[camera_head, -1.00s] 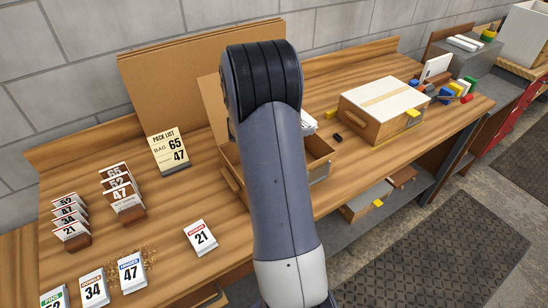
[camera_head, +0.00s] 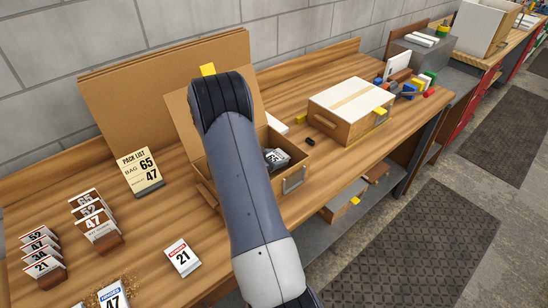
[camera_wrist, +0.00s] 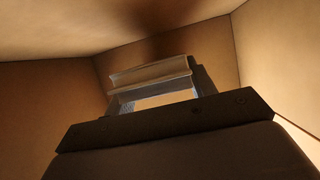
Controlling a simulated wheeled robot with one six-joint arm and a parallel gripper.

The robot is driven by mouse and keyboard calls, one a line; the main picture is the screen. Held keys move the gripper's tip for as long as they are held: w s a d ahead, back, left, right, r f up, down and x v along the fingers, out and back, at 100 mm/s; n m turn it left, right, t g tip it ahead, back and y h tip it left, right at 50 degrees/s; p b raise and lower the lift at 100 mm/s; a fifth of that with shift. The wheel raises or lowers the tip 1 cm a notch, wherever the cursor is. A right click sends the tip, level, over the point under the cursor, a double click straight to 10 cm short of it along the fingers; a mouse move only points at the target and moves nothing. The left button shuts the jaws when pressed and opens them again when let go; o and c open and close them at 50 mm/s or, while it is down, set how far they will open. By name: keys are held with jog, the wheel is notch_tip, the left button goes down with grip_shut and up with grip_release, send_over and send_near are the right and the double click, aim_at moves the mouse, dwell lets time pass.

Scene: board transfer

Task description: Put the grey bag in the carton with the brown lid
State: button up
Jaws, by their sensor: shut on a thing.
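The carton with the brown lid (camera_head: 297,170) stands open on the bench, its lid (camera_head: 178,108) raised at the back with a yellow tab (camera_head: 208,70) on top. A dark grey bag (camera_head: 275,157) with a white label shows inside the carton near its right end, partly hidden by my arm. My gripper is hidden behind my arm in the head view. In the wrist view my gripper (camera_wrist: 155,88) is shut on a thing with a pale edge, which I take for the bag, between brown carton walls. Whether the bag touches the carton floor is hidden.
The pack list (camera_head: 138,172) and several numbered cards (camera_head: 95,222) stand at left. A card marked 21 (camera_head: 182,257) lies in front.

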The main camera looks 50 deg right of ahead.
jog(key=shift+f+b, duration=0.4)
jog(key=shift+f, duration=0.2)
jog(key=o, duration=1.1)
jog(key=shift+s+f, duration=0.1)
jog(key=shift+r+p, duration=0.3)
jog(key=shift+r, duration=0.1)
jog(key=v, duration=0.5)
jog(key=b+v, duration=0.1)
jog(key=v, duration=0.1)
jog(key=shift+a+r, duration=0.25)
jog(key=shift+r, duration=0.15)
